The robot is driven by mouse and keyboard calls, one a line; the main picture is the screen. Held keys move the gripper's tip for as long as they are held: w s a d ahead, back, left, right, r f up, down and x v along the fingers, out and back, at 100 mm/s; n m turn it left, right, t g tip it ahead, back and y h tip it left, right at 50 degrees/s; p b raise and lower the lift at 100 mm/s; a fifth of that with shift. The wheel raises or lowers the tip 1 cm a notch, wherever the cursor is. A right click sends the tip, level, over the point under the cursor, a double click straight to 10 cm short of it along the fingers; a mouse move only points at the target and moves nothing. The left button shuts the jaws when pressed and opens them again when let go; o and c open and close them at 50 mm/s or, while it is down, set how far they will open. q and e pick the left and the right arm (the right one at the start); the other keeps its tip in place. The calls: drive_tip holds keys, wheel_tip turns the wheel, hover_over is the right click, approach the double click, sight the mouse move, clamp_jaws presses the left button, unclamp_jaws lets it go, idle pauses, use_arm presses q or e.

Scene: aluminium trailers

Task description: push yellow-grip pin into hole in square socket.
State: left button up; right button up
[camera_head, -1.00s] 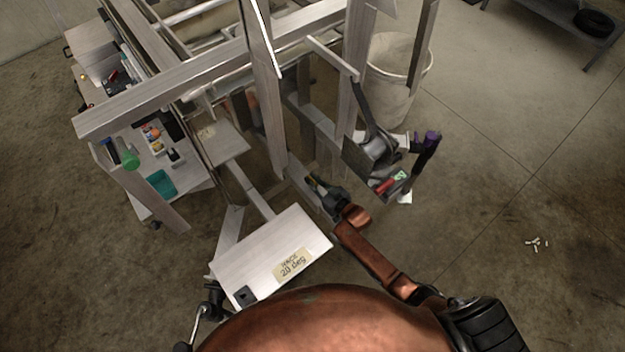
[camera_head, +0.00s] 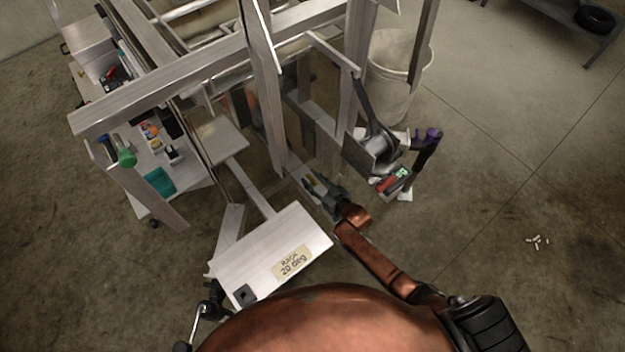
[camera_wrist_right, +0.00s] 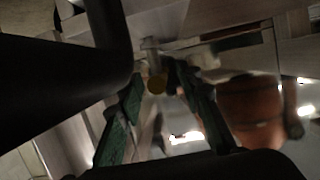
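My right gripper (camera_head: 312,186) reaches down among the aluminium frame bars in the head view. In the right wrist view its two green-padded fingers (camera_wrist_right: 158,80) stand apart. How far the pin is in a hole is hidden. The square socket cannot be made out for certain in these dim views.
A pale plate labelled "RACK 20 deg" (camera_head: 284,238) lies left of my right arm. A winch (camera_head: 373,150) and upright bars stand close to the gripper. A bin (camera_head: 400,72) is behind, and a cluttered shelf (camera_head: 185,187) is at left. Floor at right is mostly clear.

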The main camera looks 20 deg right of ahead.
drive_tip(key=shift+s+d, duration=0.15)
drive_tip(key=v, duration=1.1)
drive_tip(key=shift+s+r, duration=0.25)
drive_tip(key=shift+s, duration=0.1)
drive_tip(key=shift+c, duration=0.6)
